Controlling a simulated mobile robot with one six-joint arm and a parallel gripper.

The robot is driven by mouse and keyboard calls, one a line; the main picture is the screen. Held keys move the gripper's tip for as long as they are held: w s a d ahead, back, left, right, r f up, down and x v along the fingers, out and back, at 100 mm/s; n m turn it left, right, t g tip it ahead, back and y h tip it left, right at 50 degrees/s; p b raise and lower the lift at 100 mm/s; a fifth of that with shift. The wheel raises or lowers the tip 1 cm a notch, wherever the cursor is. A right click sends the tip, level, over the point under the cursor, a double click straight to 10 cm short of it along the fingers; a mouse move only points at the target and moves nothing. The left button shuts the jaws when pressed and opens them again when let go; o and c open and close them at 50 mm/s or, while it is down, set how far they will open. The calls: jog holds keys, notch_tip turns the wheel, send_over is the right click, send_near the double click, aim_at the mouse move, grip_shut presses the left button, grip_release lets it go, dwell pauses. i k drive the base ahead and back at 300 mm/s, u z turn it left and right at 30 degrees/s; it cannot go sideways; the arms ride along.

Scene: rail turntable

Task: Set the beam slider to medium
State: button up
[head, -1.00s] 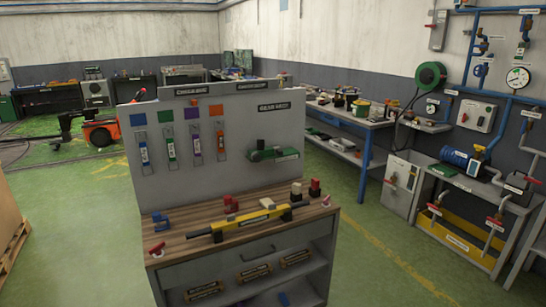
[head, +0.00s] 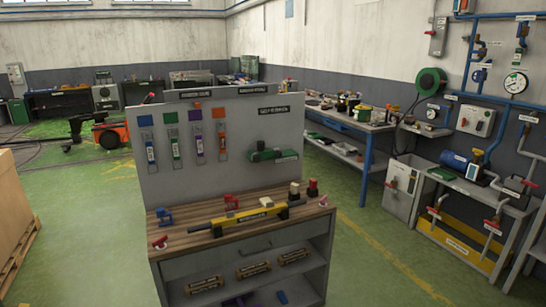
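A workbench (head: 243,245) stands in the middle of the head view with a grey upright panel (head: 215,110) behind its wooden top. A long yellow bar-shaped device (head: 247,219) lies across the wooden top, with a dark label. The labels are too small to read, so I cannot tell which part is the beam slider or its setting. My gripper is not in view.
Small red (head: 231,202) and blue (head: 164,215) fixtures stand on the bench top. A pipe stand (head: 465,200) stands at the right.

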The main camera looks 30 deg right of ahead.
aim_at(278, 152)
jog(key=z, duration=0.15)
jog(key=i, duration=0.95)
jog(key=u, duration=0.1)
